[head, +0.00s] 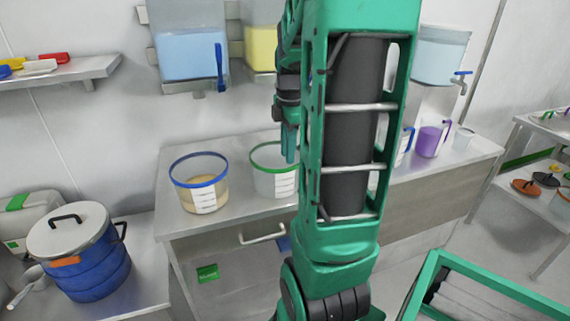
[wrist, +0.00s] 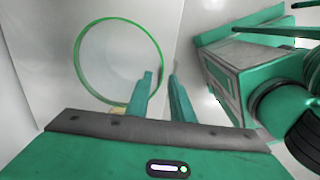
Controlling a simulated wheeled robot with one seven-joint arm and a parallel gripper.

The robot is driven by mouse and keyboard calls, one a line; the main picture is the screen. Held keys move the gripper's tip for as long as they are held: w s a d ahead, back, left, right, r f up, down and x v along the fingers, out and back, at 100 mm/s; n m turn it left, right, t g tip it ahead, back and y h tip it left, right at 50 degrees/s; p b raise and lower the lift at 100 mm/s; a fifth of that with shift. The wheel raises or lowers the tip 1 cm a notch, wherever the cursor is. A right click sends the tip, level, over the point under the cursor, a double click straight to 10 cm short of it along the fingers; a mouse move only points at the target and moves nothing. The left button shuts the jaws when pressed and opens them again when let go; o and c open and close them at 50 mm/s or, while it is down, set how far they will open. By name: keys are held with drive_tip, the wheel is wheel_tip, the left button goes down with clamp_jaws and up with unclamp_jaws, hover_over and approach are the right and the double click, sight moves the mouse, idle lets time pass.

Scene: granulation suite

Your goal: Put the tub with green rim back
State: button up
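The clear tub with the green rim (head: 262,183) stands on the counter, right of the blue-rimmed tub. It looks empty, and my arm hides its right part. In the wrist view its green rim (wrist: 78,55) makes a ring at the left. My gripper (wrist: 160,74) points toward the right side of this ring, its fingers apart with a narrow gap. One fingertip overlaps the inside of the ring and the other lies outside it. I cannot tell whether either touches the wall.
A blue-rimmed tub (head: 198,190) with tan contents stands at the left on the counter (head: 232,217). A purple jug (head: 430,141) stands right of my arm. Tanks of blue (head: 190,55) and yellow (head: 260,48) liquid hang above. A lidded blue drum (head: 80,265) is at lower left.

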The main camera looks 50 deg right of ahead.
drive_tip(key=s+a+f+m, duration=0.1)
drive_tip(key=s+a+m, duration=1.2)
drive_tip(key=a+m, duration=0.3)
drive_tip(key=shift+s+a+f+m+g+y, duration=0.2)
drive_tip(key=shift+a+m+g+y, duration=0.1)
drive_tip(key=shift+m, duration=0.7)
